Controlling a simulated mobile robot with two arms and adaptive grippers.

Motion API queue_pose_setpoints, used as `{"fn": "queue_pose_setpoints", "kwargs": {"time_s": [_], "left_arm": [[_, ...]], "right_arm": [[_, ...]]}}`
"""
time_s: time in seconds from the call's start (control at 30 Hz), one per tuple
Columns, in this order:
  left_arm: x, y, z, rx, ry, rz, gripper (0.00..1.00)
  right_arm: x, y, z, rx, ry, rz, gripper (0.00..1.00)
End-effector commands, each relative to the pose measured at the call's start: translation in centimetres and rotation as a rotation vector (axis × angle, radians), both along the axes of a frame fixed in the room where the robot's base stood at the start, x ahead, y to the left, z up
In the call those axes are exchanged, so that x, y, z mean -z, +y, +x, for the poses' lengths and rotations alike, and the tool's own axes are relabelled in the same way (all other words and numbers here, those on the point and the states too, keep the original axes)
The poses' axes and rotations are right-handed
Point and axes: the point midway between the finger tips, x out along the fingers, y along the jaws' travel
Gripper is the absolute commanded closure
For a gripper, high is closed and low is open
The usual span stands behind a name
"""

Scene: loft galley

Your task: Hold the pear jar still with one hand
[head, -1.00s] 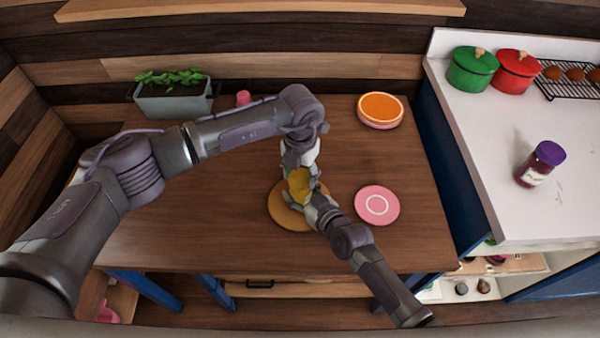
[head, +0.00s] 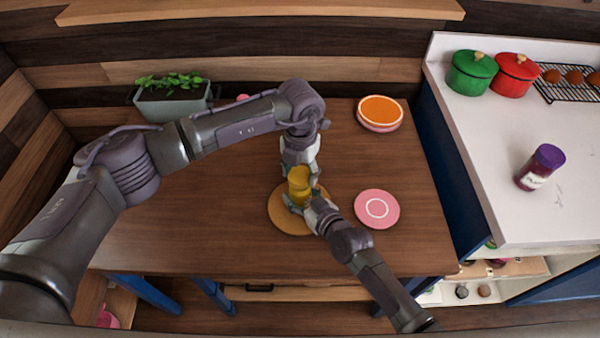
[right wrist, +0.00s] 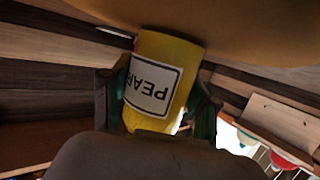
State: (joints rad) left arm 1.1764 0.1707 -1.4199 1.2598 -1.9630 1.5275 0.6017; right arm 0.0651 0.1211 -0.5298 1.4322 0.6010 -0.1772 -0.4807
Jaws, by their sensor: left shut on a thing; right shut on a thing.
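The yellow pear jar (head: 299,184) stands upright over a round wooden board (head: 283,217) on the table. In the right wrist view the jar (right wrist: 163,80) appears upside down, with a white "PEAR" label facing the camera. My right gripper (head: 304,200) comes from the front and is shut around the jar's side; its fingers flank the jar in the wrist view. My left gripper (head: 300,168) comes from behind and above and is shut on the upper part of the jar. Its fingertips are partly hidden, so its exact contact is unclear.
A pink plate (head: 377,209) lies right of the board. An orange-topped round stack (head: 380,111) and a planter (head: 172,99) are at the back. The counter at right holds a purple-lidded jar (head: 540,167), a green pot (head: 471,72) and a red pot (head: 514,74).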

Motion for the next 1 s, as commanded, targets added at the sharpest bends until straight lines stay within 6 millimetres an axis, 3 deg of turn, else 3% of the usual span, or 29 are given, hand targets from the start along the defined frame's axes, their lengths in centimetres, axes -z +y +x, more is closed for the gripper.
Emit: {"fn": "queue_pose_setpoints", "kwargs": {"time_s": [0.33,0.63,0.87,0.9,1.0], "left_arm": [[-0.3,0.0,0.0,0.0,-0.001,0.0,0.84],[-3.7,0.0,0.1,0.001,-0.003,0.001,0.84],[-4.0,0.0,0.0,0.0,0.0,0.001,0.84],[-4.0,0.0,0.0,0.0,0.0,0.001,0.84],[-4.0,0.0,0.0,0.0,0.0,0.001,0.84]], "right_arm": [[0.0,0.0,0.0,0.0,0.001,-0.001,1.0],[0.0,0.0,0.0,0.0,0.001,-0.001,1.0],[0.0,0.0,0.0,0.0,0.001,-0.001,1.0],[0.0,0.0,0.0,0.0,0.001,-0.001,0.37],[0.0,0.0,0.0,0.0,0.001,-0.001,0.2]]}}
